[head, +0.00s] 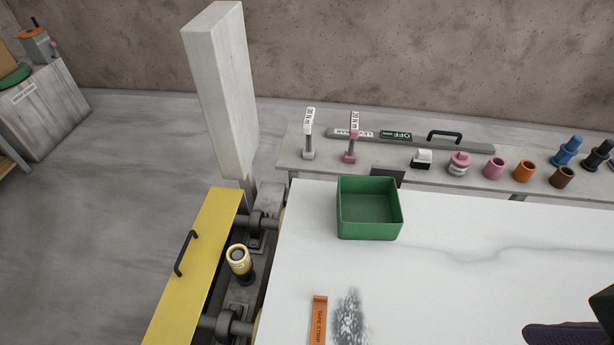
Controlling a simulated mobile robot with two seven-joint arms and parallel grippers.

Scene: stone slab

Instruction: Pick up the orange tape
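The orange tape (318,322) is a narrow strip with dark lettering reading "TAPE STRIP". It lies on the white stone slab (470,222) at the bottom of the head view, and its near end is cut off by the picture edge. A grey speckled patch (350,318) marks the slab just to its right, close beside it. I make out neither of my grippers in this view.
An empty green bin (369,225) stands on the slab beyond the tape. A dark purple object (565,335) and a dark shape (606,308) are cut off at lower right. A yellow panel (196,265) lies left; a shelf (290,160) with several small items runs behind.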

